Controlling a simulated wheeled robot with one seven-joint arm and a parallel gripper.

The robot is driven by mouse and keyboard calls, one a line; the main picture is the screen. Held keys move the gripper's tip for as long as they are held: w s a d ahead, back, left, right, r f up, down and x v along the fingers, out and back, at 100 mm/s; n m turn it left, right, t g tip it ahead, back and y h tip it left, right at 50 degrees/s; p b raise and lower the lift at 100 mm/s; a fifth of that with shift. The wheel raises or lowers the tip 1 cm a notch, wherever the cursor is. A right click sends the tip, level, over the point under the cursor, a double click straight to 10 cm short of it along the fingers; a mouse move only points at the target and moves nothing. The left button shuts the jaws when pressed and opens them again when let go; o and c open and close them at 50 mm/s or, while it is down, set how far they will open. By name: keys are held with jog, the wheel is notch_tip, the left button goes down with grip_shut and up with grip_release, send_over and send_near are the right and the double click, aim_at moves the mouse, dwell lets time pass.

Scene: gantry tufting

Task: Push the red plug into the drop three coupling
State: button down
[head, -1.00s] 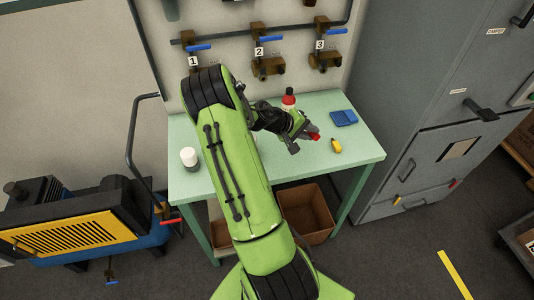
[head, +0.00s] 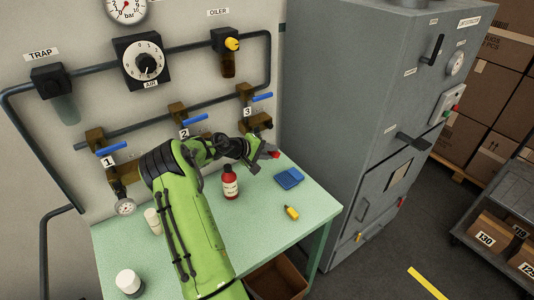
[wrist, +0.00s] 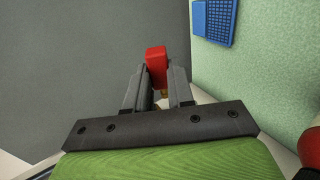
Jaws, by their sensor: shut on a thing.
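My gripper (head: 262,161) is above the back right part of the green table, below and a little right of drop three. It is shut on the red plug (head: 275,155). In the wrist view the red plug (wrist: 156,62) sticks out between the two dark fingers of my gripper (wrist: 158,90). The drop three coupling (head: 257,123) is a brown fitting on the wall beside the label 3, under a blue lever. The plug is apart from it. The wrist view does not show the coupling.
On the green table (head: 255,238) stand a red bottle (head: 230,184), a blue tray-like item (head: 288,178), a yellow item (head: 291,213) and white containers (head: 128,281). A grey cabinet (head: 345,110) stands close at the right. Drops one and two are on the wall to the left.

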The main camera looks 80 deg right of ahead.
jog(key=shift+w+d+r+p, duration=0.2)
jog(key=shift+w+d+p, duration=0.55)
jog(key=shift+w+d, duration=0.95)
jog(key=shift+w+d+r, duration=0.1)
jog(key=shift+w+d, duration=0.15)
jog(key=shift+w, duration=0.2)
dwell(0.6)
jog(key=shift+a+b, duration=0.1)
jog(key=shift+b, duration=0.35)
jog(key=shift+w+d+p, duration=0.35)
jog(key=shift+w+d, duration=0.3)
jog(key=shift+w, duration=0.15)
dwell(1.2)
jog(key=c, duration=0.9)
grip_release()
jog(key=shift+w+d, duration=0.1)
jog(key=shift+s, duration=0.25)
